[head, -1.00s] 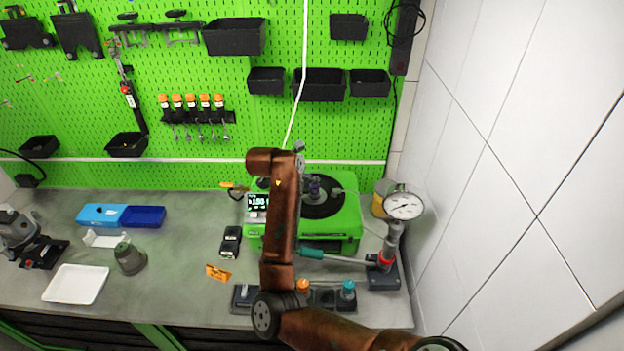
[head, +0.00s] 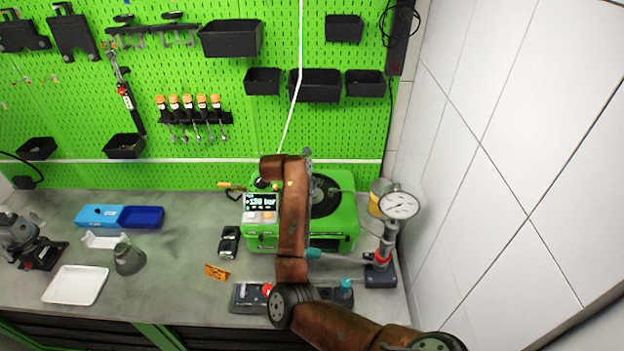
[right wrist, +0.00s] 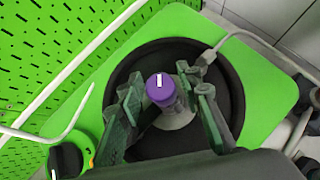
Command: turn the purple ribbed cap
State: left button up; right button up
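The purple ribbed cap (right wrist: 160,88) stands upright in the right wrist view, with a white mark on its top. It sits on a grey base in the middle of a round black recess (right wrist: 225,75) on the green pump unit (right wrist: 273,60). My right gripper (right wrist: 163,84) is open, with one dark green finger on each side of the cap. A gap shows on both sides. In the head view my right arm covers part of the green pump unit (head: 345,235), and the cap cannot be made out there. My left gripper is not in view.
A pressure gauge (head: 399,204) stands right of the pump, with a yellow container (head: 380,196) behind it. A black knob (right wrist: 66,160) lies at the lower left of the wrist view. A display (head: 261,202) faces front.

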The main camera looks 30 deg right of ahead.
grip_shut()
dwell(0.3)
jog(key=n+t+y, duration=0.1)
jog(key=n, duration=0.1)
jog(key=shift+n+t, duration=0.4)
jog(key=shift+n+t+y+b, duration=0.4)
jog(key=shift+n+t+y, duration=0.4)
jog(key=shift+n, duration=0.6)
jog(key=shift+o, duration=1.7)
grip_release()
